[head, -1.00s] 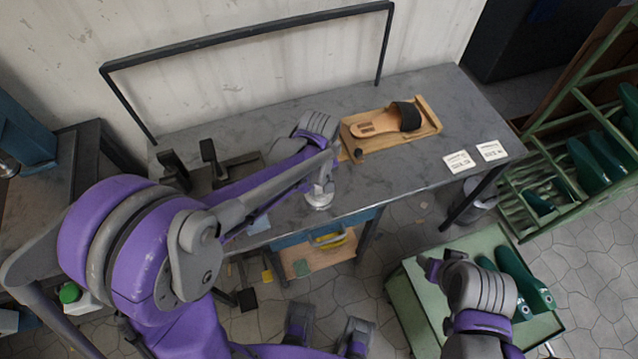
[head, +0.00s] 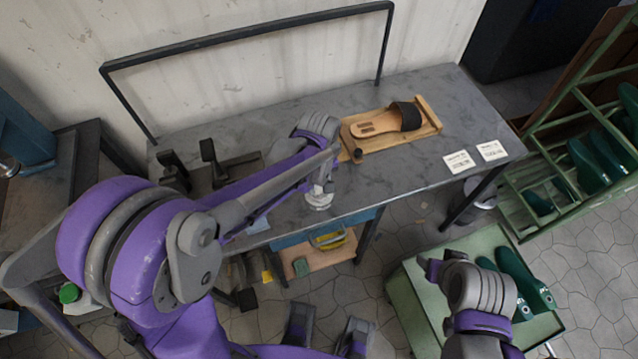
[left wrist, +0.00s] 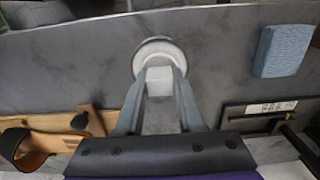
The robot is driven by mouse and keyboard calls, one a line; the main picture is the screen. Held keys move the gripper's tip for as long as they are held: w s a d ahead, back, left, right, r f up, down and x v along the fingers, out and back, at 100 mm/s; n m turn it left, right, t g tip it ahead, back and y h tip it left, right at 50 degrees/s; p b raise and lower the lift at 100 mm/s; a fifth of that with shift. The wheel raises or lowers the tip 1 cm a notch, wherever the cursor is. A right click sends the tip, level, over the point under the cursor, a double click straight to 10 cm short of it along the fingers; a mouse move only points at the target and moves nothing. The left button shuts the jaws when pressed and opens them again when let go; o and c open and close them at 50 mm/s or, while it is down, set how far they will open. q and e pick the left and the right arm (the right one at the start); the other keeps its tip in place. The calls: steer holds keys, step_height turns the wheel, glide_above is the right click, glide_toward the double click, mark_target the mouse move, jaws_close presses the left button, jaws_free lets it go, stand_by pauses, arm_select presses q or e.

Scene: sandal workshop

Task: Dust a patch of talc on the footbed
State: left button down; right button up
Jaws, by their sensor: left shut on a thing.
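The sandal (head: 371,127), with a tan footbed and black strap, lies on a wooden board (head: 434,118) on the grey bench. In the left wrist view the sandal (left wrist: 27,148) is at the lower left, partly cut off. My left gripper (left wrist: 160,78) is shut on a white block with a round white pad (left wrist: 160,49). In the head view this white pad (head: 319,204) hangs near the bench's front edge, left of and in front of the board. I cannot tell whether it touches the bench. My right gripper (head: 430,268) is over the green cart; its jaws are unclear.
A pale blue block (left wrist: 285,51) lies on the bench (head: 385,188) near its front edge. Dark metal fixtures (head: 210,160) stand at the bench's left. Two white cards (head: 459,161) lie at its right. The bench's middle front is clear.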

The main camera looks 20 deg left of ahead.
arm_select(q)
steer(key=shift+r+p, duration=2.05)
steer(key=shift+r, duration=1.4)
